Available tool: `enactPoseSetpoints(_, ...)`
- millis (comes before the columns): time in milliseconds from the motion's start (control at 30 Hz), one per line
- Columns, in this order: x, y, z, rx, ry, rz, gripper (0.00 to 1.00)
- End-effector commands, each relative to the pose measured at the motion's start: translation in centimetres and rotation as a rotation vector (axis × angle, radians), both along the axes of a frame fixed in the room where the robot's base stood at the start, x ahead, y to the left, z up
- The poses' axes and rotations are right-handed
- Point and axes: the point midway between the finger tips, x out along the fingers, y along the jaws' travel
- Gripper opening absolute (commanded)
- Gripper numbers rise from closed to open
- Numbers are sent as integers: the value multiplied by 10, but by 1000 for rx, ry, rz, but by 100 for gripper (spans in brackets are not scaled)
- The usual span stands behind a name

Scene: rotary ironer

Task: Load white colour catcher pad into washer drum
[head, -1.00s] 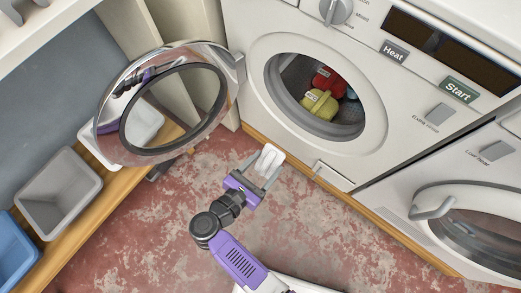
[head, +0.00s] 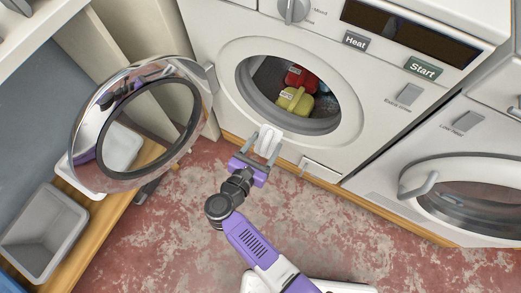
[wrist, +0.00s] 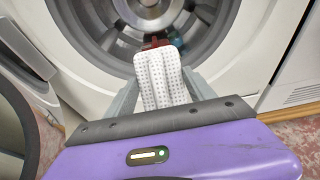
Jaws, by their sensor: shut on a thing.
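The white colour catcher pad (wrist: 160,80) is a dotted white strip, held between the two fingers of my gripper (head: 265,146). In the head view the pad (head: 268,138) is just below and in front of the washer's round opening. My gripper is shut on it. The washer drum (head: 272,74) is open to view and holds a yellow item (head: 296,101) and a red item (head: 297,76). In the wrist view the drum (wrist: 205,15) lies straight ahead beyond the pad, which hides part of the items inside. The pad is outside the drum.
The washer's round door (head: 135,123) stands swung open at the left. A grey bin (head: 45,232) sits on a wooden shelf at the lower left. A second machine with a closed round door (head: 465,205) stands at the right. The red floor is mostly clear.

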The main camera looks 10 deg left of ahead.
Motion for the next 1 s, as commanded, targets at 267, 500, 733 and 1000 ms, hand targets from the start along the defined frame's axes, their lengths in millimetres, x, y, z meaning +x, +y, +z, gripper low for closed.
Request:
enactPoseSetpoints(267, 24, -10, -1, 1, 1, -2, 24)
enactPoseSetpoints(500, 45, -17, -1, 0, 0, -3, 24)
enactPoseSetpoints(733, 64, -24, -1, 0, 0, -2, 24)
enactPoseSetpoints(1000, 87, -32, -1, 0, 0, -3, 24)
